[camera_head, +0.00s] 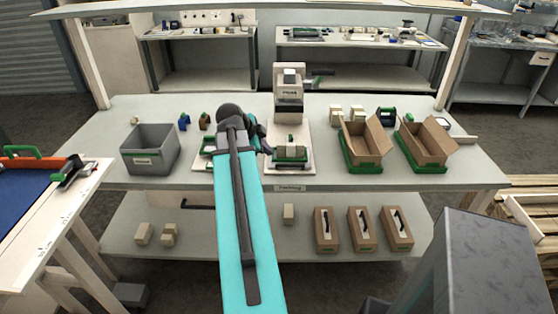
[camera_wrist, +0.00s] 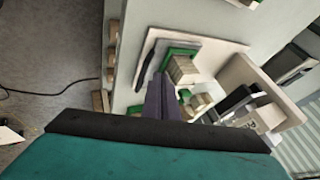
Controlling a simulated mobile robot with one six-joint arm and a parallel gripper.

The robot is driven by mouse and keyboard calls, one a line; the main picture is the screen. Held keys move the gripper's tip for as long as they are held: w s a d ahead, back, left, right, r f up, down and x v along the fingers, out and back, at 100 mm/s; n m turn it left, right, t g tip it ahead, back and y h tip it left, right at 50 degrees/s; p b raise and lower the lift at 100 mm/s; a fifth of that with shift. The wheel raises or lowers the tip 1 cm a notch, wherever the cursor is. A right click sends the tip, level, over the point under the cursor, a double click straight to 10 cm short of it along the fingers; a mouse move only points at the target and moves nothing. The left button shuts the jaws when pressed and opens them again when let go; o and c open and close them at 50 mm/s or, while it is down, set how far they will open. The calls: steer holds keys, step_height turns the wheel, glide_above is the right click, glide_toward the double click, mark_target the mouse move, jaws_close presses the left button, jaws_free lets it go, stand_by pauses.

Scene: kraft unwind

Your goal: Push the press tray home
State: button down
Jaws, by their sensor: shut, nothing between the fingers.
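The press (camera_head: 289,95), pale with a dark side lever, stands at the back of the bench on a pale base plate (camera_head: 276,166). The green press tray (camera_head: 278,157) sits at the front of this plate with a beige block (camera_head: 291,151) on it. In the wrist view the block (camera_wrist: 182,69) and the tray's green edge (camera_wrist: 180,50) lie just beyond my gripper (camera_wrist: 160,76). Its dark fingers are together and empty, close to the tray; I cannot tell whether they touch it.
A grey bin (camera_head: 150,150) stands left on the bench. Two open cartons (camera_head: 367,138) (camera_head: 427,141) on green trays stand right, with beige blocks (camera_head: 336,113) behind. My arm covers part of a left-hand plate. The bench front right of the press plate is clear.

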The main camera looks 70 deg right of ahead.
mark_target(279, 159)
steer(key=shift+s, duration=0.15)
steer(key=shift+p+x, duration=1.5)
steer(key=shift+x, duration=3.65)
steer(key=shift+s, duration=0.15)
